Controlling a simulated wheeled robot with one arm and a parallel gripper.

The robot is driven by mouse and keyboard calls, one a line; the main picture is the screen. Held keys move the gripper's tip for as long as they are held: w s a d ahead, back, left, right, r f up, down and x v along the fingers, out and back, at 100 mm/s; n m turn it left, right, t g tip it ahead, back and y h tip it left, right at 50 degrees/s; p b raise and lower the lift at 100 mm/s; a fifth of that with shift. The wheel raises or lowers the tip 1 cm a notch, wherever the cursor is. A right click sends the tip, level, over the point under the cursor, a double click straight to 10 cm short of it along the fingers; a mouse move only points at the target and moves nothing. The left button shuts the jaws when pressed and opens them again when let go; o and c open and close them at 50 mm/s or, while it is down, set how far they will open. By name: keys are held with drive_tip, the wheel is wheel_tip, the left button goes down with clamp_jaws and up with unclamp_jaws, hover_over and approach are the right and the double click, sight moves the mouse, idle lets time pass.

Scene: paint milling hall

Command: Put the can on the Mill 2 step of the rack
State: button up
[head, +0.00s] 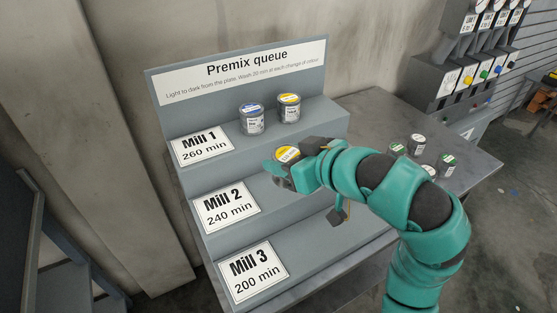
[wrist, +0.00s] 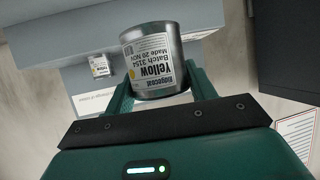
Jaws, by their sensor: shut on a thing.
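My gripper (head: 284,172) is shut on a metal can with a yellow lid (head: 287,154), over the Mill 2 level of the rack. In the wrist view the can (wrist: 153,62) sits between the fingers, its label reading Yellow, Batch 3154, upside down in the picture. The grey stepped rack (head: 335,113) is headed Premix queue. Its Mill 2 step (head: 258,190) looks bare where it shows; my arm hides its right part. I cannot tell whether the can touches the step.
A blue-lidded can (head: 252,119) and another yellow-lidded can (head: 289,108) stand on the Mill 1 step. The Mill 3 step (head: 295,250) looks empty. Several small cans (head: 417,144) stand on the table (head: 465,150) to the right, behind my arm. A dispenser (head: 460,75) is at the back right.

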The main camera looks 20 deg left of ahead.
sight(284, 151)
drive_tip(key=shift+w+a+r+p, duration=0.2)
drive_tip(key=shift+a+p, duration=0.05)
drive_tip(key=shift+p, duration=0.75)
drive_tip(key=p, duration=0.1)
drive_tip(key=f+p, duration=0.1)
drive_tip(key=shift+w+a+p, duration=0.2)
drive_tip(key=shift+w+p, duration=0.2)
drive_tip(key=shift+w+a+r, duration=0.1)
drive_tip(key=shift+w+a, duration=0.05)
drive_tip(key=shift+w, duration=0.05)
drive_tip(key=shift+w+a+f+p, duration=0.25)
drive_tip(key=shift+w+p, duration=0.15)
drive_tip(key=shift+p, duration=0.35)
drive_tip(key=w+a+f+p, duration=0.1)
drive_tip(key=f, duration=0.1)
drive_tip(key=w+a+f+p, duration=0.1)
drive_tip(key=w+f, duration=0.1)
drive_tip(key=w+a+f+p, duration=0.1)
drive_tip(key=f, duration=0.2)
drive_tip(key=shift+w+a+p, duration=0.15)
drive_tip(key=shift+w+p, duration=0.1)
drive_tip(key=shift+p, duration=0.05)
wheel_tip(284, 151, down, 2)
drive_tip(key=shift+f+p, duration=0.25)
drive_tip(key=shift+p, duration=0.85)
drive_tip(key=shift+f, duration=0.3)
drive_tip(key=shift+f+b, duration=0.2)
drive_tip(key=shift+b, duration=0.15)
